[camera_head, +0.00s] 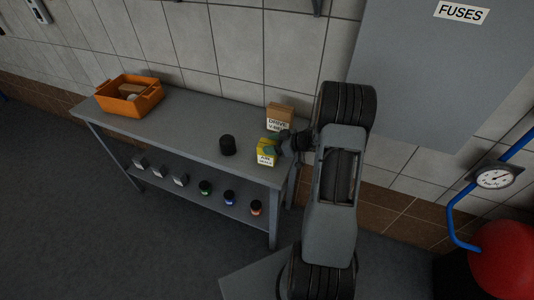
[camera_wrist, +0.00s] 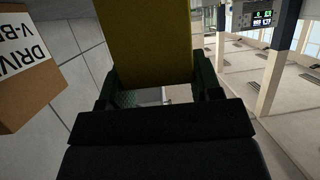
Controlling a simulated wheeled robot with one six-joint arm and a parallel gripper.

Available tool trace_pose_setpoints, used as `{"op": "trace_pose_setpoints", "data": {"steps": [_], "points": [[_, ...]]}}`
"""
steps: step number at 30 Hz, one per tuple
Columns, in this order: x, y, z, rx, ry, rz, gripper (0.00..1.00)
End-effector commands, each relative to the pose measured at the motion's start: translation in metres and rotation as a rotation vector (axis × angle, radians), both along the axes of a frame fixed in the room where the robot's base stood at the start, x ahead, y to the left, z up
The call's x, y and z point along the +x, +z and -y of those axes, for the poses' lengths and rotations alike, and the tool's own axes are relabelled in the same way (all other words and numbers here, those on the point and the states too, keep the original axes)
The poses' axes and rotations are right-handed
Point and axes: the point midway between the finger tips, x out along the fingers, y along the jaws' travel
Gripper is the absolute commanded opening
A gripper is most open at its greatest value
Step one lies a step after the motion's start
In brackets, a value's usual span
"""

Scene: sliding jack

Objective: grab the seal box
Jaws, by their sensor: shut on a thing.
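A small yellow box with a white label (camera_head: 265,158) is at the right end of the grey workbench (camera_head: 190,118). The label's print is too small to read in full. My gripper (camera_head: 272,146) reaches in from the right and is shut on this yellow box. In the wrist view the yellow box (camera_wrist: 145,40) fills the space between the two dark green fingers (camera_wrist: 152,85). I cannot tell whether its base touches the bench.
A brown drive V-belt box (camera_head: 280,112) stands close behind the yellow box. A black cylinder (camera_head: 227,145) stands to its left. An orange crate (camera_head: 148,104) is at the bench's far left. Several small containers line the lower shelf (camera_head: 215,204). A red tank (camera_head: 505,258) is at right.

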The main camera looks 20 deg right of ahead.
Motion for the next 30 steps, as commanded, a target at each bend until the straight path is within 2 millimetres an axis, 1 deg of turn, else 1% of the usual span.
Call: {"op": "trace_pose_setpoints", "data": {"steps": [1,6,9,16,20,23,25,30], "points": [[0.0,0.0,0.0,0.0,0.0,0.0,0.41],[0.0,0.0,0.0,0.0,0.0,0.0,0.25],[0.0,0.0,0.0,0.0,0.0,0.0,0.18],[0.0,0.001,0.0,-0.001,0.0,0.001,0.18],[0.0,0.007,0.0,-0.001,0.001,0.002,0.18],[0.0,0.018,0.0,-0.002,0.0,0.004,0.18],[0.0,0.03,0.0,-0.004,0.0,0.006,0.18],[0.01,0.066,-0.029,-0.004,0.005,0.006,0.18]]}}
